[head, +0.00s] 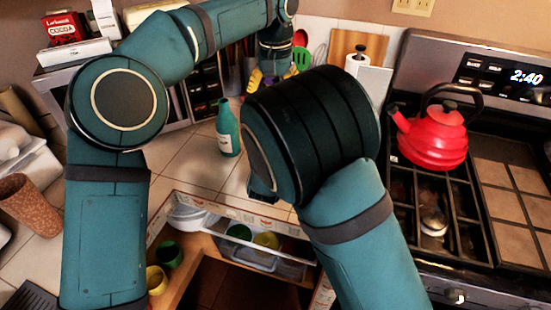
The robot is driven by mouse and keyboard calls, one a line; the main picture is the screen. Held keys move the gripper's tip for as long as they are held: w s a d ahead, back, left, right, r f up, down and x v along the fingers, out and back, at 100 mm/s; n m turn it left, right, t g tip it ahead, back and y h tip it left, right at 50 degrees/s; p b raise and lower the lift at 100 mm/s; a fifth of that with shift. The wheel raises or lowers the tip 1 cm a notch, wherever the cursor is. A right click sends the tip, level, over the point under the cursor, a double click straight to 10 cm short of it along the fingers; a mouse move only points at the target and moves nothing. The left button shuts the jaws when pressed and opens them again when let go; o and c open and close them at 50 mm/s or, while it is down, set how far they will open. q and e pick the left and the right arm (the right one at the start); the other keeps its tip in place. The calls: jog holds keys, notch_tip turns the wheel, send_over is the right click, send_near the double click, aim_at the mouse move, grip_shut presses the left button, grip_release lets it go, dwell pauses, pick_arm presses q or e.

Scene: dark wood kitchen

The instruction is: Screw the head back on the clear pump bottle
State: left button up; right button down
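I cannot make out a clear pump bottle or its pump head; my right arm's large dark joint covers the middle of the counter. A teal bottle (229,132) with a pale label and narrow neck stands upright on the tiles, left of that joint. My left arm reaches over the top to the back of the counter. Its wrist and gripper (268,72) point down there, small and partly hidden, beside something yellow and purple. I cannot tell whether it holds anything. My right gripper is hidden behind my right arm.
A red kettle (433,137) sits on the stove (481,215) at right. A paper towel roll (369,82) and cutting board (356,45) stand at the back. An open drawer (285,239) with cups lies below. Tiles around the teal bottle are clear.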

pick_arm(q)
notch_tip(320, 180, down, 12)
dwell(0.9)
jog(key=shift+c, duration=0.2)
jog(key=c, duration=1.2)
jog(key=shift+m, duration=1.6)
jog(key=o, duration=1.2)
